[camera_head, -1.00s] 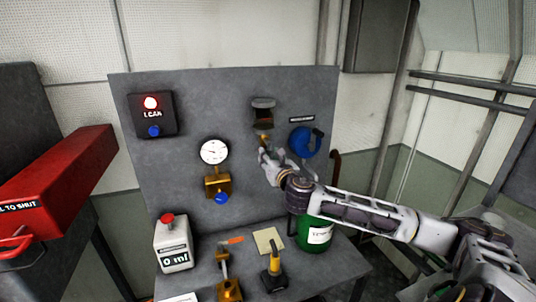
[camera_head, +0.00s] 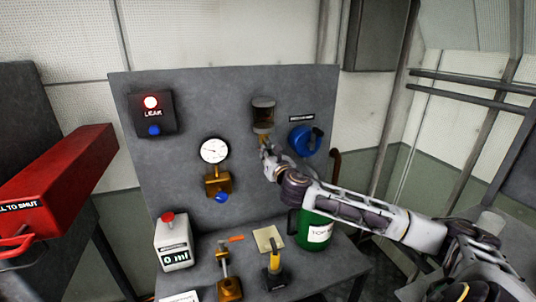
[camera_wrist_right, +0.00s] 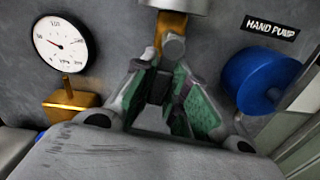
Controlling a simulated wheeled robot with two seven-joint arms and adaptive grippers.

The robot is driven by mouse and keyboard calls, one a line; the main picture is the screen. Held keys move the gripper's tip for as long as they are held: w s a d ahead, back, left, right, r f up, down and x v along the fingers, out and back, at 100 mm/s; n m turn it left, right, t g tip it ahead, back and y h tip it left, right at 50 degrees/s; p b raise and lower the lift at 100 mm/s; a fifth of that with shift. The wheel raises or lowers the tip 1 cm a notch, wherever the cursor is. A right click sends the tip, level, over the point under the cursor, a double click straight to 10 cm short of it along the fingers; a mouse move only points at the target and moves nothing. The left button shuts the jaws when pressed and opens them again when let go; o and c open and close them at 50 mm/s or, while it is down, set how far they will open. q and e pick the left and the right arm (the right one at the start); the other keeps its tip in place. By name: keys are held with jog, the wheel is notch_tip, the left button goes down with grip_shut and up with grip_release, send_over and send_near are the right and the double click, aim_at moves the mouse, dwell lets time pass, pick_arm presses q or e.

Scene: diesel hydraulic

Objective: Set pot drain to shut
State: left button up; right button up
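In the right wrist view, a brass stem (camera_wrist_right: 170,28) comes down from the pot's base to a grey rounded end (camera_wrist_right: 173,47), which appears to be the drain. My right gripper (camera_head: 267,150) is just below the pot. In the wrist view its green-padded fingers (camera_wrist_right: 168,72) are apart, with the drain's end at or just beyond their tips. I cannot tell whether they touch it. The drain's handle position is unclear. My left gripper is out of view.
A blue wheel (camera_head: 303,140) under a "HAND PUMP" label is close right of the gripper. A gauge (camera_head: 214,151) on a brass fitting is left.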

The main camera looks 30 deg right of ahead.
jog(key=shift+a+m, duration=0.1)
jog(key=shift+m, duration=0.3)
grip_shut()
jog(key=shift+w+a+r+m+p, duration=0.1)
jog(key=shift+a+r+m+p, duration=0.45)
jog(key=shift+m, duration=2.1)
jog(key=shift+w+a+r+m+p, duration=0.15)
jog(key=shift+a+r+m+p, duration=0.4)
jog(key=shift+m, duration=2.05)
jog(key=shift+w+a+r+m+p, duration=0.2)
jog(key=shift+r+m, duration=0.55)
jog(key=shift+m, duration=1.9)
jog(key=shift+s+a, duration=0.1)
jog(key=o, duration=0.8)
grip_release()
jog(key=shift+o, duration=0.2)
